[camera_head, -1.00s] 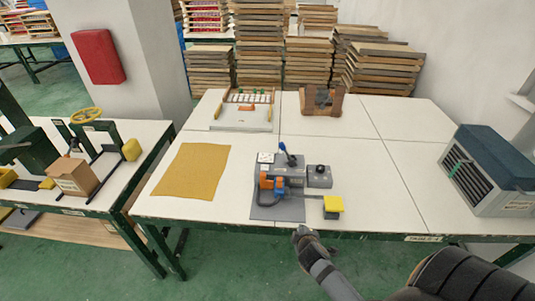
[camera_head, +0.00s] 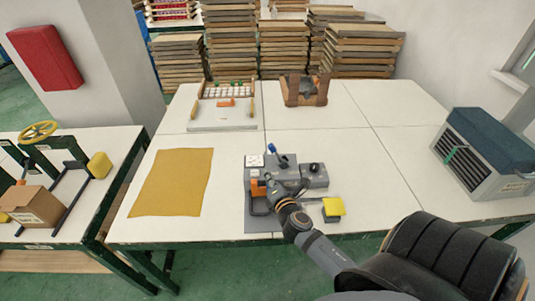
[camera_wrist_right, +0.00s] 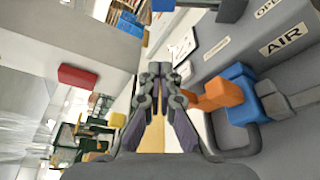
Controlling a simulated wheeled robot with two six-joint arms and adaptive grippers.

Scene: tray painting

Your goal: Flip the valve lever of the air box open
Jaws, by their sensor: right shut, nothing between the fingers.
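The grey air box (camera_head: 258,190) stands near the front edge of the middle table, partly covered by my right arm. A blue lever (camera_head: 282,161) stands at its back and leans up to the left. An orange block (camera_wrist_right: 217,95) and a blue block (camera_wrist_right: 243,92) are on the box. My right gripper (camera_head: 277,189), also in the wrist view (camera_wrist_right: 160,72), is shut and empty beside the orange block; contact is unclear. My left gripper is not in view.
A yellow block (camera_head: 333,206) and a dark knob (camera_head: 314,168) are right of the box. A yellow cloth (camera_head: 172,182) lies left. A grey-blue unit (camera_head: 482,155) stands at the right. The table between the box and that unit is largely clear.

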